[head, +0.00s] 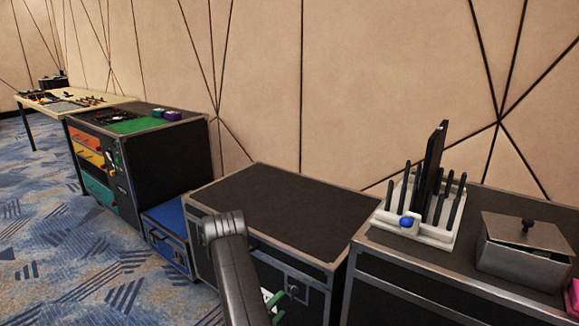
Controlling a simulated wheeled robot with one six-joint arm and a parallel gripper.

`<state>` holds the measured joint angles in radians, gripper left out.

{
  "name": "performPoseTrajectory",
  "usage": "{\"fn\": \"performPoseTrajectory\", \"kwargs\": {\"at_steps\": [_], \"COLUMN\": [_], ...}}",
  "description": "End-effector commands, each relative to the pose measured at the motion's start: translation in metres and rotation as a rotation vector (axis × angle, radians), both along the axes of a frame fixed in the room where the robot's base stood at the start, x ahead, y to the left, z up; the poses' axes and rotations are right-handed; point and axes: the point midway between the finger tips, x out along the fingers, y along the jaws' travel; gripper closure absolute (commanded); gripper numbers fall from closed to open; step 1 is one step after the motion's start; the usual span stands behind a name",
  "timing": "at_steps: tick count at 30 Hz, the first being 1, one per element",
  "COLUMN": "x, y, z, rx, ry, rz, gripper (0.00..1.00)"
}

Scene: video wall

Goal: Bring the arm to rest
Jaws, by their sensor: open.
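My arm (235,268) shows as a dark link at the bottom centre, with its upper end bent over in front of the black cases. Beside its lower part, small green and pale tips show that look like my gripper (275,306). They stand apart with nothing seen between them. The rest of the gripper is hidden behind the arm link or below the picture's edge.
A black case (285,205) stands just behind the arm. To the right, another case bears a white rack (435,235) with upright dark pieces and a metal box (525,255). A drawer cabinet (165,165), blue case (172,222) and table (60,110) stand left. Carpet (60,240) is clear.

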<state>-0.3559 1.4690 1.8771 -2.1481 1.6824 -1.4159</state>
Motion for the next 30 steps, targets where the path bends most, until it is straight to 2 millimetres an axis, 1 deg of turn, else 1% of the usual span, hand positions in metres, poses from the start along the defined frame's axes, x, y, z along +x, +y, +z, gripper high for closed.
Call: {"fn": "performPoseTrajectory", "kwargs": {"at_steps": [1, 9, 19, 30], "x": [-0.006, -0.035, -0.064, -0.029], "y": [0.006, 0.027, 0.047, 0.020], "z": [0.001, 0.001, 0.001, -0.001], "rx": [0.000, 0.000, -0.002, 0.002], "ry": [0.002, 0.001, 0.000, -0.002], "rz": [0.005, 0.004, 0.004, -0.005], "gripper": [0.27, 0.27, 0.27, 0.27]}}
